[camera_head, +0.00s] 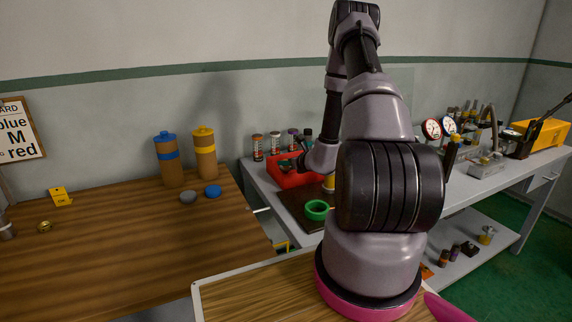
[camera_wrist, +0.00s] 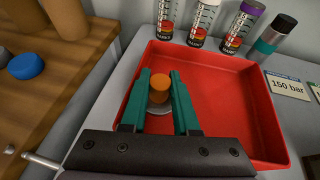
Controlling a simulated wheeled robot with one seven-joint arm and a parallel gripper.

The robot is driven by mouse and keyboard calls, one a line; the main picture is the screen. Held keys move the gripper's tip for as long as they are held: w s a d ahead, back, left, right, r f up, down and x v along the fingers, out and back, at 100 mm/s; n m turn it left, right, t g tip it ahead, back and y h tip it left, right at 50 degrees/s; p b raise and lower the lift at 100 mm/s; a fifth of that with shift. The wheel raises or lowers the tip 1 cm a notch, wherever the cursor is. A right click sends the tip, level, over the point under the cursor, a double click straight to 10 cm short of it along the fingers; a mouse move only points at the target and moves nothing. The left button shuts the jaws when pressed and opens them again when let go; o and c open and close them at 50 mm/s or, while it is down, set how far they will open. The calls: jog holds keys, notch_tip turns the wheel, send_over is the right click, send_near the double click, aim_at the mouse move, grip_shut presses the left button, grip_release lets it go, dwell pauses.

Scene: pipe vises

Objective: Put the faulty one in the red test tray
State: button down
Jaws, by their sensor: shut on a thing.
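The red test tray (camera_head: 287,178) stands on the grey bench in the head view, partly hidden by my arm. It fills the middle of the wrist view (camera_wrist: 235,125). My gripper (camera_wrist: 161,76) has its teal fingers inside the tray's outline, near the left side. It is shut on a short round part with an orange-brown top (camera_wrist: 160,86) and a grey disc below it. The part looks upright. I cannot tell whether its base touches the tray floor. No marking of a fault shows on it.
A green ring (camera_head: 316,210) is on a dark mat in front. The wooden table (camera_head: 120,240) is mostly clear.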

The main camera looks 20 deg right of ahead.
jog(key=shift+f, duration=0.2)
jog(key=shift+f, duration=0.15)
jog(key=c, duration=0.9)
grip_release()
jog(key=shift+c, duration=0.2)
